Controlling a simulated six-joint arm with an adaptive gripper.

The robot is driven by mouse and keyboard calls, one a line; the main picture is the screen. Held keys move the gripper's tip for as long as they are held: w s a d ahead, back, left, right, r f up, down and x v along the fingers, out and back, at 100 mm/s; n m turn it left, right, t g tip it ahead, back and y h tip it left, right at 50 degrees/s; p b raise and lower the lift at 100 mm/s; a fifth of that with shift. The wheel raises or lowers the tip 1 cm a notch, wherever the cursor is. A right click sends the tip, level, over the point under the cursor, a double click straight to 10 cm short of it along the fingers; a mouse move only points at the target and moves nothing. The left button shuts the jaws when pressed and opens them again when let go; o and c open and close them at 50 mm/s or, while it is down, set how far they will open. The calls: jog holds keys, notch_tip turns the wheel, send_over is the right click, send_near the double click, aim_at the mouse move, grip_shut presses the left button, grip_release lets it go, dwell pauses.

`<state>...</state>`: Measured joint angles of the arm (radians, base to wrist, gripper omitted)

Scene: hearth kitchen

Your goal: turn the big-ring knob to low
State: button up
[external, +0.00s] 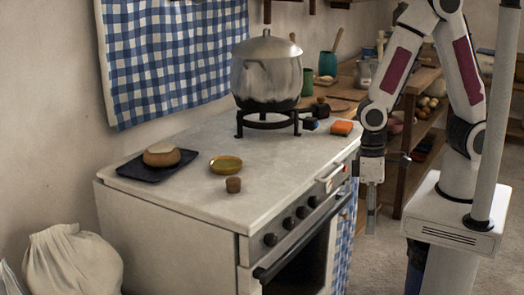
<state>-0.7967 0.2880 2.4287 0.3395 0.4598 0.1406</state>
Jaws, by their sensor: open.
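Several dark round knobs (289,223) sit in a row on the front panel of the white stove (190,206). I cannot tell from this view which one is the big-ring knob, and their pointer marks are too small to read. My gripper (371,222) hangs pointing down in front of the stove's right end, to the right of the knob row and apart from it. It is open, with nothing seen between its fingers. A large metal pot (267,75) stands on a black ring stand (268,124) at the back of the stove top.
A dark tray with a loaf (161,155), a yellow dish (226,165), a brown cork-like piece (233,184) and an orange sponge (341,128) lie on top.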

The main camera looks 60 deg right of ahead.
notch_tip(320, 180, down, 24)
jog(key=a+m+t+h, duration=0.2)
jog(key=m+t, duration=0.4)
jog(key=w+d+r+m+t, duration=0.3)
jog(key=w+m+t, duration=0.1)
jog(key=w+t, duration=0.4)
jog(key=w+a+r+m+t, duration=0.1)
jog(key=w+r+t, duration=0.1)
jog(key=r, duration=0.4)
jog(key=w+r+m+t+y, duration=0.1)
jog(key=w+r+m+t, duration=0.1)
jog(key=r, duration=0.5)
jog(key=shift+w+a+r+t, duration=0.15)
jog(key=shift+w+a+t, duration=0.1)
jog(key=shift+a+t, duration=0.25)
jog(key=shift+w+d, duration=0.1)
jog(key=shift+w, duration=0.05)
